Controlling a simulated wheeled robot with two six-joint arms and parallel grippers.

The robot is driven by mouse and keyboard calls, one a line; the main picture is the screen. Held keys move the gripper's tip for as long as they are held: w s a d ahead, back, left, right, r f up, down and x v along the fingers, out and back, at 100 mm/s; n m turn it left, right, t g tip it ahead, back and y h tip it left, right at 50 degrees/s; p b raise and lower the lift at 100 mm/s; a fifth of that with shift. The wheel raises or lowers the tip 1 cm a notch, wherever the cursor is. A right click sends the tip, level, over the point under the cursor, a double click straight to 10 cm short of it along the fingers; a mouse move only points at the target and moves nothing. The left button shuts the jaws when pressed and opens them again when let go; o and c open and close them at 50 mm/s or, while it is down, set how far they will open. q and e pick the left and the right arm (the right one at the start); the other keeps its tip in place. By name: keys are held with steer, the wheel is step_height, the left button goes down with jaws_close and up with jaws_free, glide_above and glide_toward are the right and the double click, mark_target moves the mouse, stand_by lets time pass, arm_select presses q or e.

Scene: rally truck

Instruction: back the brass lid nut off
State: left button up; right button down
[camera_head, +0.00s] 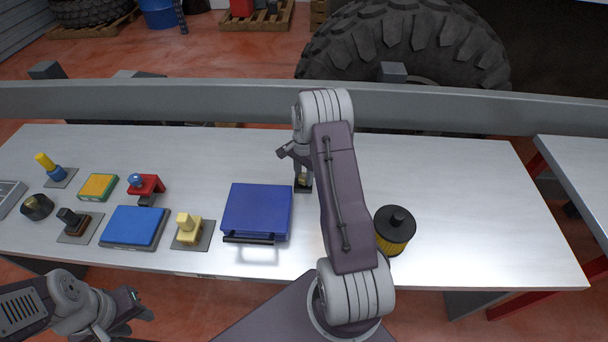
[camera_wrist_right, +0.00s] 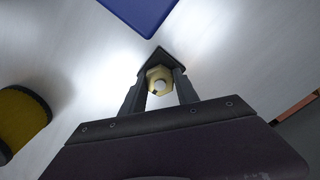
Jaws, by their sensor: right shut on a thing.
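The brass lid nut (camera_wrist_right: 152,90) is a hexagonal, gold-coloured piece with a pale round centre in the right wrist view. It sits over a small dark plate (camera_wrist_right: 161,57), which also shows on the bench in the head view (camera_head: 303,189). My right gripper (camera_wrist_right: 158,84) points down with its two fingers on either side of the nut, shut on it. In the head view the right gripper (camera_head: 303,177) is just right of the blue box, and its arm hides part of the bench. My left gripper (camera_head: 138,304) is low at the left, off the bench's front edge; its fingers are unclear.
A blue box with a dark handle (camera_head: 257,211) stands left of the nut. A yellow-and-black filter (camera_head: 394,231) stands to the right. Several small parts, including a blue pad (camera_head: 134,227) and red bracket (camera_head: 146,185), cover the left bench. The bench's right end is clear.

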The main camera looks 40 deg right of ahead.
steer(key=n+p, duration=0.1)
steer(key=n, duration=0.8)
steer(key=shift+n+p, duration=0.35)
steer(key=shift+n, duration=0.05)
steer(key=n, duration=0.4)
steer(key=shift+n, duration=0.3)
steer(key=n, duration=0.5)
steer(key=shift+p, duration=0.35)
steer(key=n, duration=0.5)
steer(key=shift+s, duration=0.1)
steer(key=n, duration=0.5)
steer(key=shift+a+f, duration=0.1)
steer(key=n, duration=0.4)
steer(key=shift+s+n, duration=0.1)
steer(key=shift+n, duration=2.6)
